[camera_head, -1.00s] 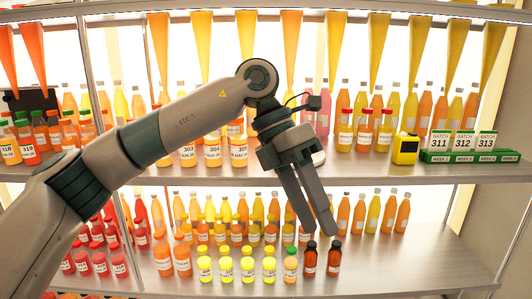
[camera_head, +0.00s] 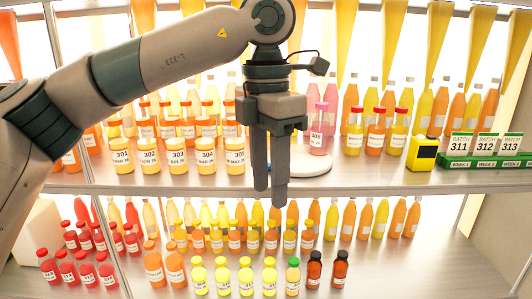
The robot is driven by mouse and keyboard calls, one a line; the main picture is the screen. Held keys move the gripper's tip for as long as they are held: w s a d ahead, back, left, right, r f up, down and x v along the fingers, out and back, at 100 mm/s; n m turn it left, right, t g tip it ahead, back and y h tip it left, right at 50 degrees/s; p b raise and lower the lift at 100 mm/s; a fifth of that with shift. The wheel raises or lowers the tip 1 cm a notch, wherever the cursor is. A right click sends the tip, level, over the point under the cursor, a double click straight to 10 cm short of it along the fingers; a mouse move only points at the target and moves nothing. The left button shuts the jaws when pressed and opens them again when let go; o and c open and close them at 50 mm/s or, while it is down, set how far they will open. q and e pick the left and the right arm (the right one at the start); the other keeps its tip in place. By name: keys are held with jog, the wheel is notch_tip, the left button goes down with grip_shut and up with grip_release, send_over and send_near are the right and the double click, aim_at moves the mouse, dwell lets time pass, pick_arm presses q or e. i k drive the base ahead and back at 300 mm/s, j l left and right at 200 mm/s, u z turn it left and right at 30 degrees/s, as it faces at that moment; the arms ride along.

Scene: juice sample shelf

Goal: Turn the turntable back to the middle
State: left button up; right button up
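The turntable (camera_head: 312,163) is a pale round disc on the upper shelf, right of the middle, partly hidden behind my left gripper. A pink bottle labelled 309 (camera_head: 318,138) stands upright on it. My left gripper (camera_head: 270,196) hangs straight down in front of the shelf, just left of the turntable's visible part. Its two fingers are close together with nothing seen between them, and its tips reach below the shelf's front edge in the picture. I cannot tell whether it touches the turntable. My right gripper is not in view.
Labelled orange bottles (camera_head: 205,156) stand left of my gripper on the upper shelf. A yellow device (camera_head: 421,153) and a green rack with batch cards (camera_head: 487,163) stand at the right. The lower shelf holds many bottles, with two dark brown ones (camera_head: 340,268) near its front.

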aim_at(304, 164)
jog(key=i, duration=1.1)
